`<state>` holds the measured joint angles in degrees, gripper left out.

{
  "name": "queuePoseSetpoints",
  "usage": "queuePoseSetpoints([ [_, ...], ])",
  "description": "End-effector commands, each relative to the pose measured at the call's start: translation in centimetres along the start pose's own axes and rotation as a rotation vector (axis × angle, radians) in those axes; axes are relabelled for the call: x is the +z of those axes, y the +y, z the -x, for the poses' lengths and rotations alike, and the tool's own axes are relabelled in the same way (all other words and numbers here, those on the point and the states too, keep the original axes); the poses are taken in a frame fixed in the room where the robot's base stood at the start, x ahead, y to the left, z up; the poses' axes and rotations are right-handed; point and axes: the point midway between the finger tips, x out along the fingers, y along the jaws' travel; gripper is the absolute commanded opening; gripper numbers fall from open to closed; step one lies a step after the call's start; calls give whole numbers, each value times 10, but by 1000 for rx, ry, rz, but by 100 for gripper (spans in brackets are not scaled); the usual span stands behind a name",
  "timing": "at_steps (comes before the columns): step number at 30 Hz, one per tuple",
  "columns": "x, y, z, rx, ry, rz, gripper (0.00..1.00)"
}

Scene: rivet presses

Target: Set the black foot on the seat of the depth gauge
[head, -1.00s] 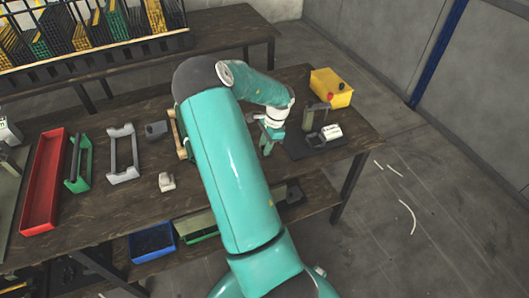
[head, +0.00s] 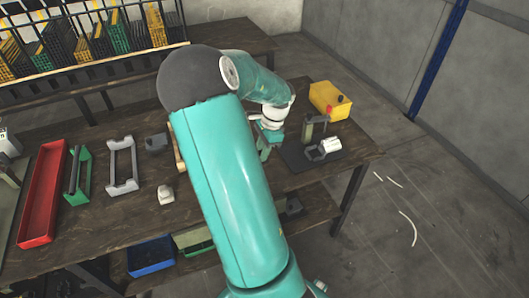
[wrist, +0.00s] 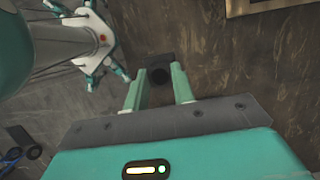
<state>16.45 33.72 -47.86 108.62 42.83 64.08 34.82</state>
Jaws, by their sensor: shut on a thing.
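In the wrist view my gripper (wrist: 160,90) is shut on a small black block with a rounded part, which I take for the black foot (wrist: 161,68). It sits between the two green fingertips, above the brown tabletop. In the head view my gripper (head: 267,152) hangs over the right part of the bench, and the foot cannot be made out there. Just right of it, on a dark mat, stands an olive upright fixture (head: 309,131), probably the depth gauge. A white cylinder (head: 329,146) lies beside its base. The gauge's seat is not clear to see.
A yellow bin (head: 326,98) stands behind the mat (head: 300,163). Left on the bench (head: 110,210) are a dark block (head: 157,142), a small white block (head: 166,194), a grey frame (head: 122,165), a green holder (head: 78,175) and a red tray (head: 42,195). My arm hides the middle.

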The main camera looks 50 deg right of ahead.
Motion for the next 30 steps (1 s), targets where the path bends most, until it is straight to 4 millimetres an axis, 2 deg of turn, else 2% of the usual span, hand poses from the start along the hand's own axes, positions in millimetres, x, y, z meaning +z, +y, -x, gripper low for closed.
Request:
queuePoseSetpoints([
  [3, 20, 23, 8, -3, -5, 3, 0],
  [9, 42, 52, 17, -2, -3, 3, 0],
  [18, 54, 72, 24, -5, -1, -17, 0],
  [23, 33, 73, 31, -55, 1, -194, 0],
  [30, -34, 77, 54, -211, 0, -750, 0],
])
